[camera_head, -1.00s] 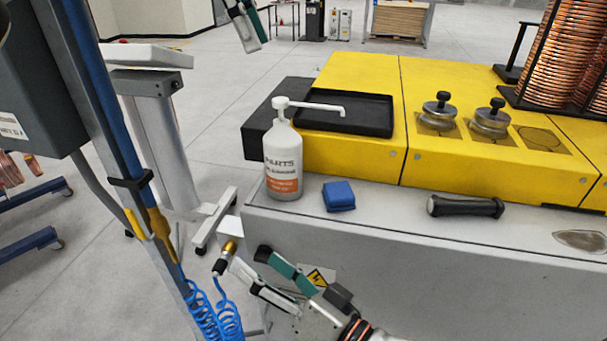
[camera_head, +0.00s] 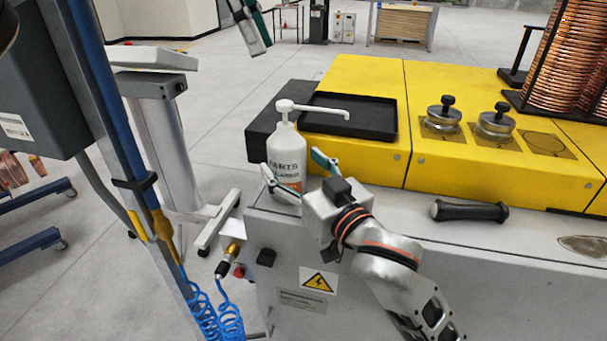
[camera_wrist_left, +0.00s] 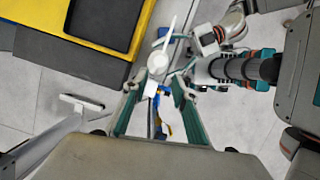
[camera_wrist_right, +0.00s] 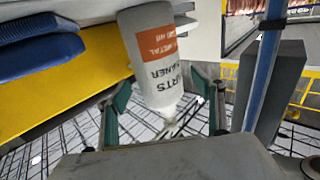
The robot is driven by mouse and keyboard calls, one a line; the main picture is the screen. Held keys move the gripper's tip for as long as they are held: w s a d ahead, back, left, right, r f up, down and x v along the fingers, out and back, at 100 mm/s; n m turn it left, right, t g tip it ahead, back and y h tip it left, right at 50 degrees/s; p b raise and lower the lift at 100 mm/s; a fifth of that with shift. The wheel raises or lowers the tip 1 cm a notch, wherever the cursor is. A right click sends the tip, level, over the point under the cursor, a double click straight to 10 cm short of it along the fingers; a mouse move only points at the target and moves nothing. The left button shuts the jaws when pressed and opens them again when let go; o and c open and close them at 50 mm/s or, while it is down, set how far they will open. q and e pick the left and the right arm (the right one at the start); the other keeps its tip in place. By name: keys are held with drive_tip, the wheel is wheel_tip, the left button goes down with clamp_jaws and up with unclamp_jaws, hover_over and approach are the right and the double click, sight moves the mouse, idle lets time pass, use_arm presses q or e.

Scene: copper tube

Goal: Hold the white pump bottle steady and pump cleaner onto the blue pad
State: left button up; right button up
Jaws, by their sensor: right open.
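The white pump bottle (camera_head: 286,160) with an orange label stands upright at the left end of the grey ledge, its nozzle pointing right. My right gripper (camera_head: 295,172) is open, with a finger on either side of the bottle's lower body; in the right wrist view the bottle (camera_wrist_right: 152,60) appears upside down between the fingers. I cannot tell whether they touch it. My left gripper (camera_head: 250,25) is high at the top; in the left wrist view its fingers are apart, with the pump head (camera_wrist_left: 157,62) below. The blue pad (camera_wrist_right: 40,45) shows in the right wrist view; my right gripper hides it in the head view.
A black tray (camera_head: 380,118) sits on the yellow machine top (camera_head: 440,170) behind the bottle. A black-handled tool (camera_head: 468,211) lies on the ledge at right. A blue-hosed post (camera_head: 105,110) stands at left. Knobbed metal weights (camera_head: 442,117) and copper coils (camera_head: 560,65) are farther right.

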drive_tip(key=shift+x, duration=1.6)
